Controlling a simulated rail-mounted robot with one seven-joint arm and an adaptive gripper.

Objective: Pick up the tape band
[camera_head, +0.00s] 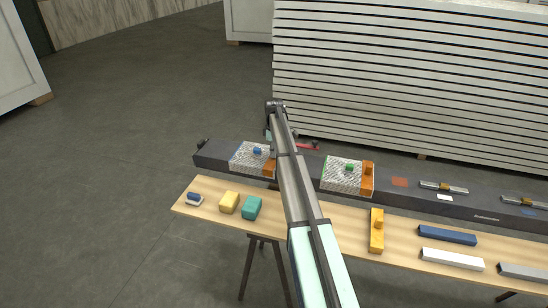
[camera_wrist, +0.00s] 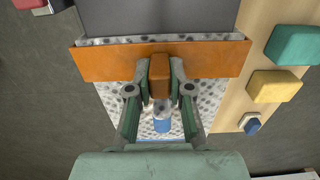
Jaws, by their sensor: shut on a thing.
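The tape band (camera_wrist: 215,58) is an orange strip with a raised brown-orange grip block. In the wrist view it lies across the end of a grey speckled pad (camera_wrist: 205,98). My gripper (camera_wrist: 161,76) is shut on the grip block, with one finger on each side. In the head view the same band (camera_head: 269,168) shows at the right end of the left speckled pad (camera_head: 246,161); my arm partly hides this area. A gap between band and pad cannot be told.
A second speckled pad (camera_head: 340,175) with its own orange band (camera_head: 367,180) lies further right on the dark beam (camera_head: 215,156). The wooden bench (camera_head: 187,206) in front holds yellow (camera_head: 229,202), teal (camera_head: 252,207), blue and white blocks. Stacked panels (camera_head: 400,80) stand behind.

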